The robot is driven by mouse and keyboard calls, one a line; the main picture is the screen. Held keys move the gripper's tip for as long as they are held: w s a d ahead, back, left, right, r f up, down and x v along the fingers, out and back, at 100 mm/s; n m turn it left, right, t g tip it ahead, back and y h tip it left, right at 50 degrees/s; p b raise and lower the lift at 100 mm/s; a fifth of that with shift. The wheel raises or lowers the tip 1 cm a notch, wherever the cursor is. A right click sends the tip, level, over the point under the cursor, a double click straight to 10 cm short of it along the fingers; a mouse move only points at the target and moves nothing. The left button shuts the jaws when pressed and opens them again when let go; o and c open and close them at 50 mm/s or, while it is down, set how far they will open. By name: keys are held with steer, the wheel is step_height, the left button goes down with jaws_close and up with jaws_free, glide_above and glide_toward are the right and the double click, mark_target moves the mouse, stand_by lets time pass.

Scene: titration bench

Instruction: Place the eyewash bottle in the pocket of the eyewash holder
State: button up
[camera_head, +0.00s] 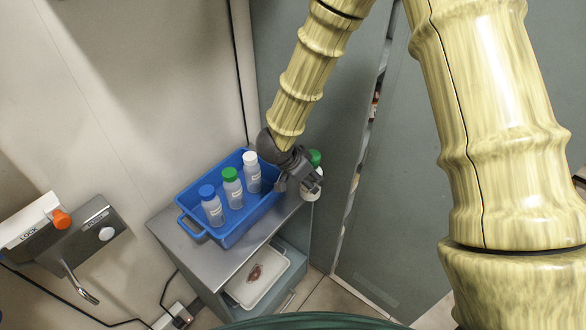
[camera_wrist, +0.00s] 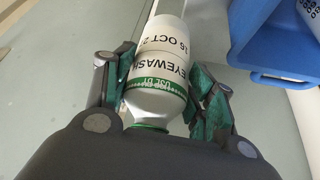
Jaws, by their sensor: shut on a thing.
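My gripper (camera_head: 300,178) is shut on the eyewash bottle (camera_head: 311,194), just right of the blue crate in the head view. The bottle is white with a green cap. In the wrist view the eyewash bottle (camera_wrist: 161,65) sits between the two fingers of my gripper (camera_wrist: 163,90). Its cap end points toward the palm, and its label reads EYEWASH and USE BY. In the head view my gripper hides part of the bottle. I cannot make out the eyewash holder or its pocket in either view.
A blue crate (camera_head: 233,236) on a grey cabinet (camera_head: 180,245) holds three bottles, with blue, green and white caps. A white tray (camera_head: 238,292) is on a lower level. A grey wall plate (camera_head: 103,252) with a lever and a LOCK box (camera_head: 28,223) are at left.

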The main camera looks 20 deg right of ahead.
steer(key=shift+w+a+f+p, duration=0.25)
steer(key=shift+w+f+p, duration=0.4)
steer(key=shift+w, duration=0.45)
steer(key=shift+w+a+f+p, duration=0.2)
steer(key=shift+w+f+p, duration=0.45)
steer(key=shift+w, duration=0.5)
steer(key=shift+w+a+f+p, duration=0.25)
steer(key=shift+w+f+p, duration=0.25)
steer(key=shift+w+f, duration=0.45)
steer(key=shift+w, duration=0.1)
steer(key=o, duration=1.3)
steer(key=shift+o, duration=0.2)
